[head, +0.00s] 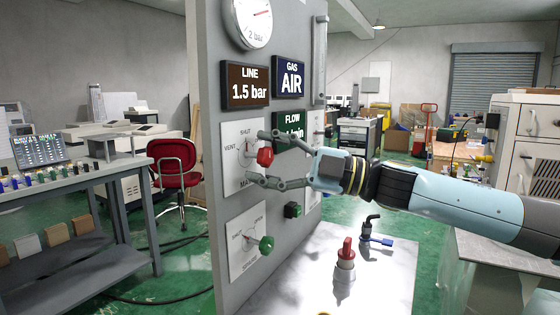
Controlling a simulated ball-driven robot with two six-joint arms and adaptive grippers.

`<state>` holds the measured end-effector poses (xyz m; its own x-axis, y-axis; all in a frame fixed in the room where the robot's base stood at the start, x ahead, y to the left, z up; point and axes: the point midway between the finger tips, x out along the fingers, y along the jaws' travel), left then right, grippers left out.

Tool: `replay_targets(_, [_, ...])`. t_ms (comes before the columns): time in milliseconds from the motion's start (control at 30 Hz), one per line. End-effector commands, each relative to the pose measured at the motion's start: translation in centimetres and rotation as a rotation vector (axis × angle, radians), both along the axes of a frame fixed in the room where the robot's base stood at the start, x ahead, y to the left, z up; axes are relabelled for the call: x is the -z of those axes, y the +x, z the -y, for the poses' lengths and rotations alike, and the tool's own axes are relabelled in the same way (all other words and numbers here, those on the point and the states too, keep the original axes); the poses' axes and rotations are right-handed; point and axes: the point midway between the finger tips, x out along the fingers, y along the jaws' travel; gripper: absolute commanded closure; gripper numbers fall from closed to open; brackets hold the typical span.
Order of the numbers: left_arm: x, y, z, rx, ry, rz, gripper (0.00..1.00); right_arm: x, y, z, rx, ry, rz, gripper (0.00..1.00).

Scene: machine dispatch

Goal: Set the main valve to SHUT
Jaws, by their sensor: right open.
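The main valve is on a white plate (231,176) on the grey panel, with SHUT marked at the top and VENT at the left. Its red knob (265,156) sticks out from the right of the dial, and part of the plate is hidden by my gripper. My right gripper (259,159) is open, one finger above the red knob and one below it. The knob lies between the fingers; I cannot tell whether either finger touches it. My left gripper is not in view.
Below is another valve plate with a green knob (267,244). A green button (292,210) sits to its right. A round gauge (250,22) and LINE (245,84) and AIR (289,76) signs are above. A red-topped fitting (345,262) and blue-handled valve (376,240) stand on the bench.

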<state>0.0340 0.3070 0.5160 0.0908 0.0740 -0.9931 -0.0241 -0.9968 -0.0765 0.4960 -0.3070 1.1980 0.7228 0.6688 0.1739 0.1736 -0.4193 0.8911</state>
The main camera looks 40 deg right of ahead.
Motion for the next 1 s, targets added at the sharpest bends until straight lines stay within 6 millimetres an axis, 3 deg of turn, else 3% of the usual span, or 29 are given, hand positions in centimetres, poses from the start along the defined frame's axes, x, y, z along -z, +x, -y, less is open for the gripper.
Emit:
replay_targets(633, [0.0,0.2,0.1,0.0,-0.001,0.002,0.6,1.3,-4.5,3.9,-0.01,-0.006,-0.008,0.45])
replay_targets(1000, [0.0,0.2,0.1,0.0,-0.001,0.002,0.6,1.3,-5.3,4.9,0.0,0.0,-0.002,0.45])
